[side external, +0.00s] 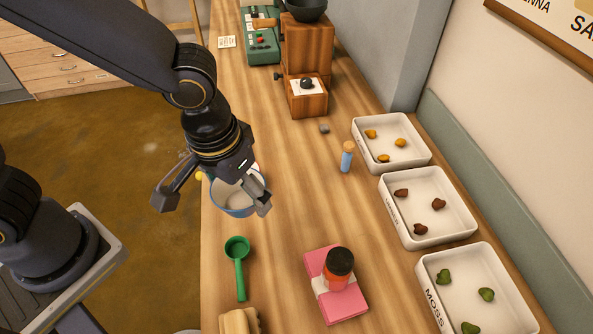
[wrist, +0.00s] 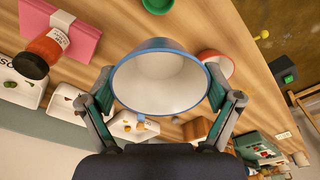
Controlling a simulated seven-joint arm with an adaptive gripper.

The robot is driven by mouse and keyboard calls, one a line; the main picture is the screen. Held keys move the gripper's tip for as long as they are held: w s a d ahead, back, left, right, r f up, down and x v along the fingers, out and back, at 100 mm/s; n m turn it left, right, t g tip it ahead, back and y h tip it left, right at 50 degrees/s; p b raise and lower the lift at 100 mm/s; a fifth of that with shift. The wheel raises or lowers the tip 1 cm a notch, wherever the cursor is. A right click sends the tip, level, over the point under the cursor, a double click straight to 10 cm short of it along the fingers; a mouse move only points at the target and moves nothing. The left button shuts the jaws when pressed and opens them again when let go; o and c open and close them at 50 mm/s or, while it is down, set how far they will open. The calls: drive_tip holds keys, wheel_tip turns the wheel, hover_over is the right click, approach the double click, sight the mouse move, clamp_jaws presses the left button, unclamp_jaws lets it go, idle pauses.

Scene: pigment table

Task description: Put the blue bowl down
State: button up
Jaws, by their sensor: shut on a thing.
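The blue bowl (side external: 232,207) has a blue rim and a pale, empty inside. It is near the left edge of the wooden table in the side external view, partly covered by my gripper (side external: 218,202). In the wrist view the bowl (wrist: 162,85) fills the middle, its mouth facing the camera. My gripper (wrist: 160,105) is shut on it, with one finger against each side of the rim. I cannot tell whether its base touches the table.
A red-rimmed bowl (wrist: 217,65) is close beside it in the wrist view. White trays (side external: 440,238) line the right.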

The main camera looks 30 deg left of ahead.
drive_tip(key=shift+s+a+r+m, duration=0.25)
drive_tip(key=shift+s+r+m, duration=0.1)
drive_tip(key=shift+s, duration=0.25)
drive_tip(key=shift+w+d+r+m, duration=0.15)
drive_tip(key=shift+d+r+m, duration=0.1)
drive_tip(key=shift+m, duration=0.2)
drive_tip(key=w+a, duration=0.3)
drive_tip(key=w, duration=0.2)
drive_tip(key=n, duration=0.2)
hover_over(294, 158)
drive_tip(key=s, duration=0.2)
wheel_tip(294, 158, down, 9)
drive_tip(key=shift+w+a, duration=0.1)
drive_tip(key=shift+w, duration=0.05)
drive_tip(key=shift+w+f, duration=0.35)
drive_tip(key=shift+f, duration=0.05)
drive_tip(key=shift+w+f, duration=0.2)
drive_tip(key=shift+f, duration=1.55)
drive_tip(key=shift+f, duration=0.1)
